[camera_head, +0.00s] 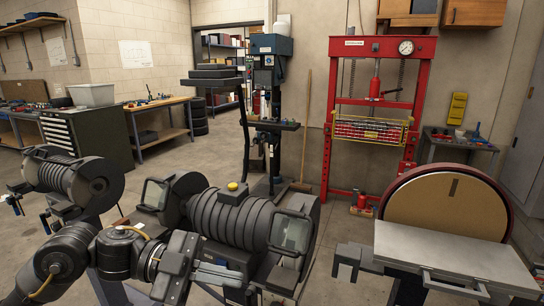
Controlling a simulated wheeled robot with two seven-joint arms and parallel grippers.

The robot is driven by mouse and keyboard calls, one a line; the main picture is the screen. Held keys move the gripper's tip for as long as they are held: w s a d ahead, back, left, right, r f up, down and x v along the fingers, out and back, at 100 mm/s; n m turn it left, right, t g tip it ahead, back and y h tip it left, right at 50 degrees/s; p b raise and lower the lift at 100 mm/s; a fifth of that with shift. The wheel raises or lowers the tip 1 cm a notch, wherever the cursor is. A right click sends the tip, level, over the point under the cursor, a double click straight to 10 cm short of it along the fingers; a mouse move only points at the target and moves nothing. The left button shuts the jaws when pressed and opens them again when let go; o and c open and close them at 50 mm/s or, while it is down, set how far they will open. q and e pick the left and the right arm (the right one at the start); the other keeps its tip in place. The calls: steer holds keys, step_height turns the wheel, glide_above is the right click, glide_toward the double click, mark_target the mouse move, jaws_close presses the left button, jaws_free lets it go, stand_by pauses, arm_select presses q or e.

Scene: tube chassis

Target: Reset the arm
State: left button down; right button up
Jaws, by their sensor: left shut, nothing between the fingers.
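My left arm comes in from the lower left of the head view, dark and jointed. Its gripper (228,276) points to the right near the bottom, with its light metal fingers shut and empty. It shows in front of a large dark ribbed machine (235,215) with a yellow knob on top. I cannot tell how far apart the gripper and the machine are. My right gripper does not show.
A disc sander (445,262) with a flat grey table stands at the lower right. A red press (375,110) and a drill press (270,95) stand against the back wall. Workbenches (160,103) and a tool cabinet (85,135) are at the left. Open concrete floor (215,155) shows between them.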

arm_select(q)
steer(key=w+f+n+t+y, duration=0.1)
steer(key=w+f+n+t, duration=0.4)
steer(key=f+n+t, duration=0.65)
steer(key=s+a+f+n+t+y, duration=0.3)
steer(key=a+f+n+y, duration=0.5)
steer(key=f+y, duration=0.25)
steer(key=s+a+f+n+g+y, duration=0.2)
steer(key=s+a+f+g, duration=0.25)
steer(key=s+f, duration=0.5)
steer(key=s+a+f+n+g+y, duration=0.35)
steer(key=s+f+g, duration=0.2)
steer(key=s, duration=0.65)
steer(key=s+f+x, duration=0.1)
steer(key=s+x, duration=0.1)
steer(key=x, duration=1)
steer(key=s+x, duration=0.3)
steer(key=x, duration=0.8)
steer(key=s+a+f, duration=0.2)
steer(key=s+f, duration=0.6)
steer(key=s+a+f+m+g+p, duration=0.1)
steer(key=s+a+f, duration=0.1)
steer(key=s+f, duration=0.6)
steer(key=shift+s+f, duration=0.35)
steer(key=shift+f, duration=0.5)
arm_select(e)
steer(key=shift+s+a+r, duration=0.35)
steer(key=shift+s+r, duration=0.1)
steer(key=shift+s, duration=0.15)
